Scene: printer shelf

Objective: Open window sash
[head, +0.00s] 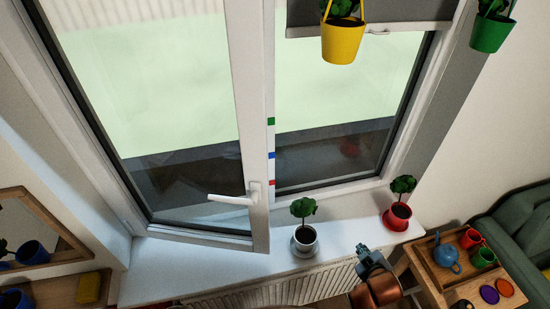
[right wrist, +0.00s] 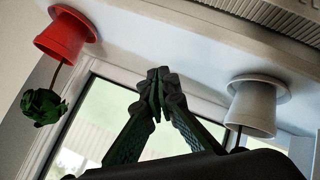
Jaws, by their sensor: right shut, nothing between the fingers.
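The window sash (head: 255,110) on the left stands ajar, its right edge swung out over the sill. Its white handle (head: 232,199) lies horizontal, pointing left. Green, blue and red marks show along the sash's exposed edge. My right gripper (head: 366,257) is at the sill's front edge, right of the sash and handle and apart from both. In the right wrist view its fingertips (right wrist: 158,78) meet with nothing between them. My left gripper is not in view.
On the sill (head: 345,228) stand a white potted plant (head: 305,238), close to the sash corner, and a red potted plant (head: 398,215). A yellow hanging pot (head: 342,42) is above. A wooden tray table (head: 455,283) with cups and a blue teapot (head: 446,256) stands at right.

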